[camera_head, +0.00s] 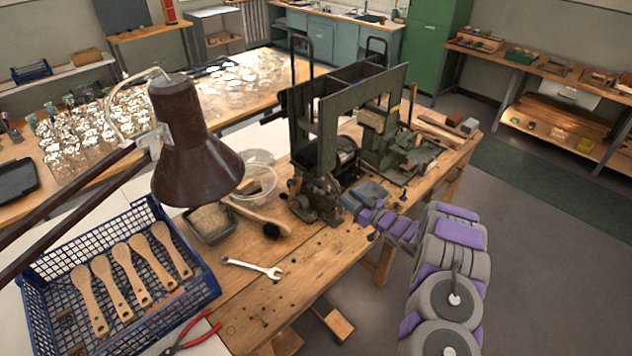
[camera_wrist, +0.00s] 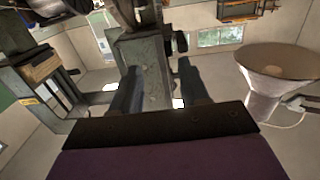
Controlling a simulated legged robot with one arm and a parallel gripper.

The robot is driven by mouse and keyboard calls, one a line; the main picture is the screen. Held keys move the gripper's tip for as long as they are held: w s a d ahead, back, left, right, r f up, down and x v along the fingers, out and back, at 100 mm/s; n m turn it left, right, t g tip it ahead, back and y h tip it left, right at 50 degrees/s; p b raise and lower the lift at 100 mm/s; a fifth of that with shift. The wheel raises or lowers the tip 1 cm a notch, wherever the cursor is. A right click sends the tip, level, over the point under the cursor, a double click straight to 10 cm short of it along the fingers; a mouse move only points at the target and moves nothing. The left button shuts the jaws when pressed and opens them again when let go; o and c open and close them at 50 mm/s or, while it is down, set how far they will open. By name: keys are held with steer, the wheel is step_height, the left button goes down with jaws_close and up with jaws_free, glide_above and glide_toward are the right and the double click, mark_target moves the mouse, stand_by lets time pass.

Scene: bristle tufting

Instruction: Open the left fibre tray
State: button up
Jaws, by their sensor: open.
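The green tufting machine (camera_head: 393,92) stands on the wooden bench, with a dark open-topped box section at its top. A tall black loop handle (camera_head: 312,62) rises at its left and another loop handle (camera_head: 377,40) at its right. I cannot clearly tell which part is the left fibre tray, or whether it is open. My gripper (camera_head: 358,198) is low at the machine's front right, below the box section. In the wrist view my gripper (camera_wrist: 158,68) has its two dark fingers apart, with a grey-green machine column (camera_wrist: 147,62) showing between and beyond them. I cannot tell whether they touch it.
A brown lamp (camera_head: 190,135) overhangs the left; its shade also shows in the wrist view (camera_wrist: 262,85). A blue crate (camera_head: 205,287) with several wooden brush handles, a spanner (camera_head: 252,267), red pliers (camera_head: 190,335) and a clear bowl (camera_head: 252,164) are left of the machine.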

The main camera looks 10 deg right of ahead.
steer(key=p+v, duration=0.2)
steer(key=v, duration=0.7)
steer(key=shift+d+f, duration=0.15)
steer(key=shift+d, duration=0.25)
stand_by(0.4)
steer(key=shift+s, duration=0.1)
stand_by(0.4)
steer(key=v, duration=1.7)
steer(key=shift+s+d, duration=0.15)
